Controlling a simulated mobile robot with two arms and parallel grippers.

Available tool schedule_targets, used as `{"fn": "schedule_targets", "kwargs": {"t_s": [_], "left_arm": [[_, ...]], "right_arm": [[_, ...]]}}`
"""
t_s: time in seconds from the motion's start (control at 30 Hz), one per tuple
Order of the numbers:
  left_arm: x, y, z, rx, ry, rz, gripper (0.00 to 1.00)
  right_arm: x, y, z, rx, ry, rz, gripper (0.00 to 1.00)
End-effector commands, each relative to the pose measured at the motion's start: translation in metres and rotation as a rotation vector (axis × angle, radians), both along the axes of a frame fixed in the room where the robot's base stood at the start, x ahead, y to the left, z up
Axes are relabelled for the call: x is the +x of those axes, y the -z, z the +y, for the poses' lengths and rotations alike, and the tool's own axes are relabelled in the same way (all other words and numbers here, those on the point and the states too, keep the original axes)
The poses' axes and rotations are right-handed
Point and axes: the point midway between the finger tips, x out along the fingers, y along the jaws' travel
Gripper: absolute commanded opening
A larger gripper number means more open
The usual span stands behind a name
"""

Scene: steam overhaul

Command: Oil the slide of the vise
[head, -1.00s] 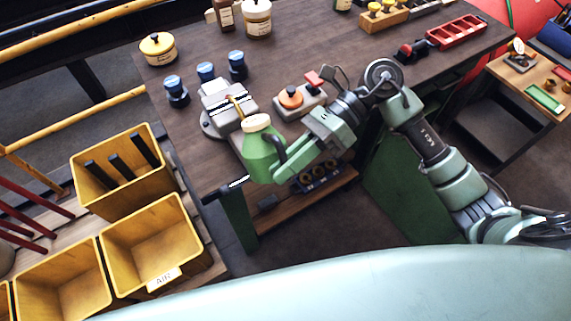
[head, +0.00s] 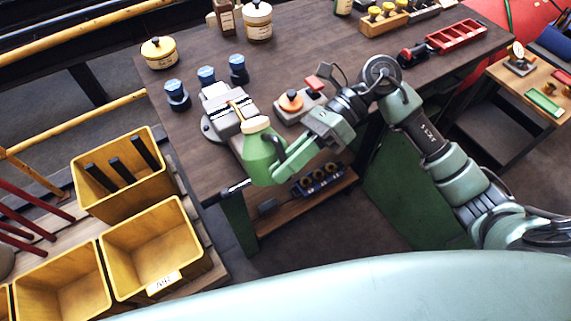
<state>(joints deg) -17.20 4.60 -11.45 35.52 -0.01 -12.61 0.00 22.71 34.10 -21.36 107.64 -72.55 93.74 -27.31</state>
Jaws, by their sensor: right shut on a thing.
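The grey vise (head: 217,122) is mounted at the near left edge of the dark workbench, with its handle bar sticking out in front below the bench edge. A green oil can (head: 259,158) with a cream cap and a thin brass spout is held in front of the vise. Its spout reaches over the vise's top; whether the tip touches is too small to tell. My right gripper (head: 282,160) is shut on the oil can's handle side. The can hides part of the vise's near side. My left gripper is not in view.
A yellow-lidded tin (head: 159,52) stands at the back left. An orange-knobbed device (head: 291,101) sits right of the vise. A red tray (head: 456,35) lies farther right. Yellow bins (head: 152,252) stand at the lower left.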

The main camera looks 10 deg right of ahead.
Motion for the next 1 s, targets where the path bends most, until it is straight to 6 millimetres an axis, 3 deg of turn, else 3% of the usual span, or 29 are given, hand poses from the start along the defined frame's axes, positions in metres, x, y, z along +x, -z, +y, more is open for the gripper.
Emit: {"fn": "schedule_targets", "kwargs": {"t_s": [1.0], "left_arm": [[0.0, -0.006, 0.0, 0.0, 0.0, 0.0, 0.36]], "right_arm": [[0.004, -0.012, 0.0, -0.014, -0.003, 0.05, 0.0]]}}
